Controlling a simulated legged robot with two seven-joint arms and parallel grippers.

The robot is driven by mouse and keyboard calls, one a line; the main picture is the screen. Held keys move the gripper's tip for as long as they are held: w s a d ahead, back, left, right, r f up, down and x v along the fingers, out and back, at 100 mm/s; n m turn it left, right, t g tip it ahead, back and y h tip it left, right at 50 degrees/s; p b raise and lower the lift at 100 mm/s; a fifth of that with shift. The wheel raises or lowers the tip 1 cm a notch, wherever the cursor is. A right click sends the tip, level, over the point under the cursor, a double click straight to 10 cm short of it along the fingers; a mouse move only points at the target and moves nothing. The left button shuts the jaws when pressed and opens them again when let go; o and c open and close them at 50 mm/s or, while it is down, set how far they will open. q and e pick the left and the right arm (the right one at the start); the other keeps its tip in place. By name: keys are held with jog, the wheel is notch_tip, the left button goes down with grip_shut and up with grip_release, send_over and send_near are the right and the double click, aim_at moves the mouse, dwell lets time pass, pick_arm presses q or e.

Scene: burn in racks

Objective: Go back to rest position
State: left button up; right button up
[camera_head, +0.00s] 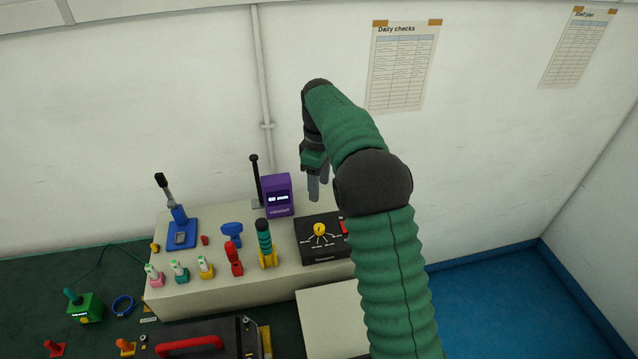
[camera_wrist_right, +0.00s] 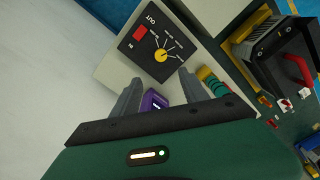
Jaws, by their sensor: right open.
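My right arm, green with dark joints, rises from the bottom right of the head view. Its gripper (camera_head: 319,186) hangs with fingers pointing down, above the back of the white bench (camera_head: 215,292), by the black dial box (camera_head: 308,246). In the right wrist view the two grey fingers of this gripper (camera_wrist_right: 157,92) are spread apart with nothing between them. The dial box also shows there beyond the fingertips (camera_wrist_right: 140,62), with a yellow knob and a red switch. My left gripper is not in the frames.
A purple display unit (camera_head: 280,208) stands left of the gripper, near a black lever (camera_head: 256,182). A blue device (camera_head: 182,236) and several coloured handles stand on the bench. A red-handled case (camera_head: 205,337) is in front. Blue floor (camera_head: 500,305) lies open at the right.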

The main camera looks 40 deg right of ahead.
jog(key=shift+r, duration=0.4)
jog(key=shift+d, duration=0.1)
jog(key=s+a+f+m+b, duration=0.1)
jog(key=s+a+f, duration=0.15)
jog(key=a, duration=0.25)
jog(key=s+a+f+m+t, duration=0.1)
jog(key=a+f, duration=0.2)
jog(key=a, duration=0.1)
jog(key=s+a+f+m+b, duration=0.1)
jog(key=a+f, duration=0.1)
jog(key=a, duration=0.3)
jog(key=s+a+f+m, duration=0.1)
jog(key=s+a+f, duration=0.2)
jog(key=s+a, duration=0.2)
jog(key=s+a+f+m+t+b, duration=0.1)
jog(key=s+a+f, duration=0.3)
jog(key=s, duration=0.4)
jog(key=shift+a+f+t, duration=0.25)
jog(key=shift+a+t, duration=0.05)
jog(key=shift+a, duration=0.1)
jog(key=shift+s+a+r, duration=0.1)
jog(key=shift+a, duration=0.25)
jog(key=shift+d, duration=0.25)
